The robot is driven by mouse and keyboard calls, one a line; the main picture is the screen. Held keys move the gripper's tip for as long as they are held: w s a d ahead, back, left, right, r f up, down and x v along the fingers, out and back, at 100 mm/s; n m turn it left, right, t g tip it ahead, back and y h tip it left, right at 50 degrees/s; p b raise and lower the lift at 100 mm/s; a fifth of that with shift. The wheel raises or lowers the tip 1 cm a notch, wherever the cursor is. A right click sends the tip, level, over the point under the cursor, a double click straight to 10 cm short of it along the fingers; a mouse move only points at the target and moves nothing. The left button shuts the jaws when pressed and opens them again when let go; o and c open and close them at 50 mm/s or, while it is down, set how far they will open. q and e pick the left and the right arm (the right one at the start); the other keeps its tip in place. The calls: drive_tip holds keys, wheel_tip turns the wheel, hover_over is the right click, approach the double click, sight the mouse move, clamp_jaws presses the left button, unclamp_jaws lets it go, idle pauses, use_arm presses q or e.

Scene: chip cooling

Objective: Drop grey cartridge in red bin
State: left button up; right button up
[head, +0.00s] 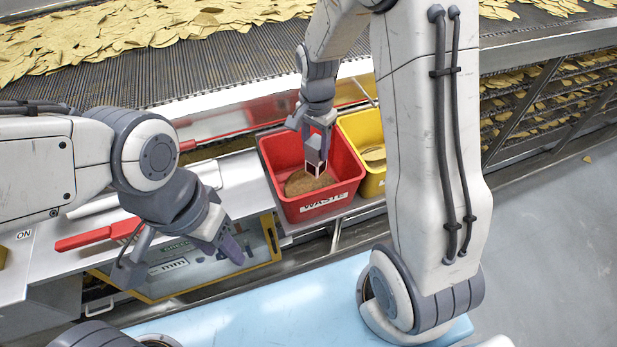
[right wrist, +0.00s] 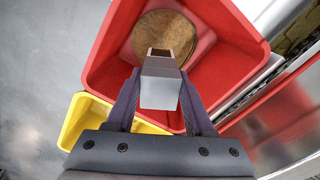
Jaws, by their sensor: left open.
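The grey cartridge (head: 315,152) is between the fingers of my right gripper (head: 316,140), over the red bin. In the right wrist view the cartridge (right wrist: 161,85) sits between both fingertips of the right gripper (right wrist: 160,100), which is shut on it. The red bin (head: 338,206), labelled WASTE, is below and around the cartridge; it also shows in the right wrist view (right wrist: 232,62). A round brown heap (right wrist: 165,30) lies on the bin's floor. My left gripper (head: 190,262) is open over the left worktop, apart from the bin.
A yellow bin (head: 368,128) stands right behind the red bin. A red-handled tool (head: 85,238) lies on the metal worktop at the left. A conveyor (head: 220,65) covered in chips runs along the back. A light blue surface (head: 285,300) is in front.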

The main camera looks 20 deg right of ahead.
drive_tip(key=o, duration=0.4)
drive_tip(key=shift+r, duration=0.45)
wheel_tip(320, 180, up, 10)
drive_tip(key=shift+f+b, duration=0.2)
drive_tip(key=shift+b, duration=0.95)
drive_tip(key=s+a+f+n+b, duration=0.1)
drive_tip(key=s+a+f+n, duration=0.1)
drive_tip(key=s+a+n, duration=0.2)
drive_tip(key=s+a+f+n+b, duration=0.2)
drive_tip(key=s+a+n, duration=0.3)
drive_tip(key=s+n, duration=0.3)
drive_tip(key=s+a+f+n+y+b, duration=0.1)
drive_tip(key=s+a+n, duration=0.4)
drive_tip(key=s, duration=0.6)
drive_tip(key=shift+s+f+n+b, duration=0.15)
drive_tip(key=shift+f+n+b, duration=0.1)
drive_tip(key=shift+f+n, duration=0.3)
drive_tip(key=shift+s+f+n+b, duration=0.2)
drive_tip(key=shift+f+n, duration=0.25)
drive_tip(key=shift+f, duration=0.15)
